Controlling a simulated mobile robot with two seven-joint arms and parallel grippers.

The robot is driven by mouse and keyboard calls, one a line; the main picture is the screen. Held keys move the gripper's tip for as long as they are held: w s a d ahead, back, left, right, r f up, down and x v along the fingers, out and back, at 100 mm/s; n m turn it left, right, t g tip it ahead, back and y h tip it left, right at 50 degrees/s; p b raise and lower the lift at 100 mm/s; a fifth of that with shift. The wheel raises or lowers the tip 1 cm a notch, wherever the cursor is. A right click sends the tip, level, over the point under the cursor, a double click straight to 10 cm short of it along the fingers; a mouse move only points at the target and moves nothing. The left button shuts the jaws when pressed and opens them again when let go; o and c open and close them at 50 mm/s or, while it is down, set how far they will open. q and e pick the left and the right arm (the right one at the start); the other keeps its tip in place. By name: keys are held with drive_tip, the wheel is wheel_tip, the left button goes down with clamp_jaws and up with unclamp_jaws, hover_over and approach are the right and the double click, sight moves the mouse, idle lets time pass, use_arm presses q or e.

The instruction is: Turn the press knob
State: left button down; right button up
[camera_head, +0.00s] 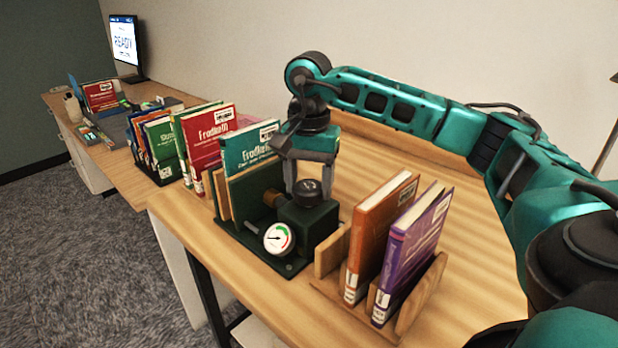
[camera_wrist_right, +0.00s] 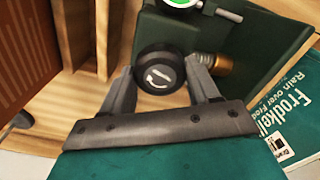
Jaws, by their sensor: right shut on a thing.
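The press knob (camera_head: 308,192) is a round black knob on top of a dark green press block (camera_head: 309,225). In the right wrist view the knob (camera_wrist_right: 158,72) shows a curved white arrow on its face. My right gripper (camera_head: 309,184) is over the press from above, with one finger on each side of the knob. In the right wrist view the gripper (camera_wrist_right: 161,75) is shut on it. A round gauge (camera_head: 279,238) is at the press's front. My left gripper is not in view.
An orange book (camera_head: 377,235) and a purple book (camera_head: 412,250) stand in a wooden rack (camera_head: 422,297) right of the press. Red and green books (camera_head: 207,140) stand to its left. A monitor (camera_head: 124,42) reads READY at the far end. The table's right part (camera_head: 470,240) has bare room.

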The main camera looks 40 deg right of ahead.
drive_tip(key=m+p, duration=0.1)
drive_tip(key=m, duration=0.4)
drive_tip(key=shift+r+m, duration=0.1)
drive_tip(key=shift+m, duration=0.2)
drive_tip(key=m+p, duration=0.1)
drive_tip(key=m, duration=0.5)
drive_tip(key=shift+p, duration=0.35)
drive_tip(key=m+p, duration=0.1)
drive_tip(key=m, duration=0.4)
drive_tip(key=shift+m, duration=0.4)
drive_tip(key=m+p, duration=0.1)
drive_tip(key=m, duration=0.5)
drive_tip(key=m+p, duration=0.1)
drive_tip(key=m, duration=0.4)
drive_tip(key=shift+m, duration=0.3)
drive_tip(key=m, duration=1.2)
drive_tip(key=shift+m, duration=0.4)
drive_tip(key=m, duration=0.5)
drive_tip(key=shift+m, duration=0.3)
